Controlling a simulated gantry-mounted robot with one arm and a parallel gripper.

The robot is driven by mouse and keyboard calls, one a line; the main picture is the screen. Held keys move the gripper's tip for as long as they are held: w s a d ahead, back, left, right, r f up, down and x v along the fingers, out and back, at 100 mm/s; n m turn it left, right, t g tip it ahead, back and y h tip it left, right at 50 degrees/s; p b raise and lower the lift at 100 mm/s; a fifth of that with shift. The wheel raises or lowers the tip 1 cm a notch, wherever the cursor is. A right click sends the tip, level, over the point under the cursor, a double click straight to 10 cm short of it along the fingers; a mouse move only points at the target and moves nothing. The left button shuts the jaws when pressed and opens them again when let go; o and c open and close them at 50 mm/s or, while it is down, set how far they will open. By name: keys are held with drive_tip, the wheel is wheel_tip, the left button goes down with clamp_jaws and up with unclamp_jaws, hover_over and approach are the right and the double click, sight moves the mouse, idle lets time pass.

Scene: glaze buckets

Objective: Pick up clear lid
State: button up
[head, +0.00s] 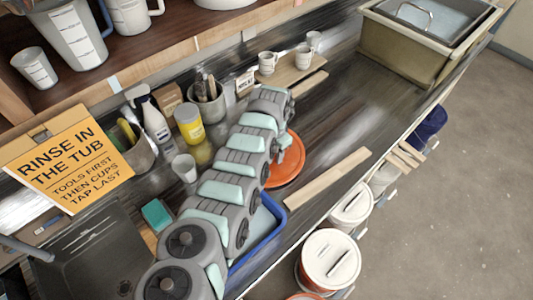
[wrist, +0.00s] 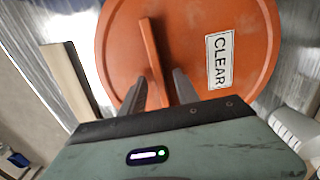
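The clear lid (wrist: 120,45) is a round orange disc with a white label (wrist: 219,60) reading CLEAR and a raised bar handle (wrist: 152,50). In the head view the lid (head: 291,166) lies on the dark counter, its left part hidden behind my arm. In the wrist view my gripper (wrist: 161,78) is open over the lid. Its two fingers stand apart on either side of the bar handle, with gaps visible. I cannot tell whether the fingertips touch the lid.
A wooden strip (head: 326,178) lies right of the lid. A blue tray (head: 262,238) sits below it, partly under my arm. White-lidded buckets (head: 330,259) stand beyond the counter's front edge. Mugs (head: 267,62), a yellow jar (head: 189,124) and a tool pot (head: 208,102) stand behind.

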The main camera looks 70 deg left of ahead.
drive_tip(key=shift+f, duration=0.25)
idle(0.5)
drive_tip(key=shift+c, duration=0.4)
clamp_jaws()
idle(1.0)
